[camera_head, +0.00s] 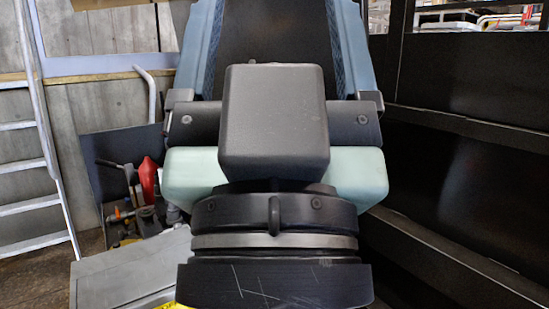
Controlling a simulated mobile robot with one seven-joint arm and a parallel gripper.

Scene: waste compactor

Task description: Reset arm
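My gripper's fingers do not show in the head view. A large dark block (274,120) fills the middle, above a dark round body (225,215) with a silver ring. I cannot tell for sure whether these are parts of my arm. Behind the block, a dark panel (275,30) rises between two blue side pieces (203,45). A pale green piece (192,175) shows on both sides of the block. Much of what lies behind the middle is hidden.
A metal ladder (40,130) leans at the far left by a grey wall (95,35). Clutter with a red item (149,180) stands beside a grey metal box (125,270) at lower left. Dark panels (460,190) with rails close off the right side.

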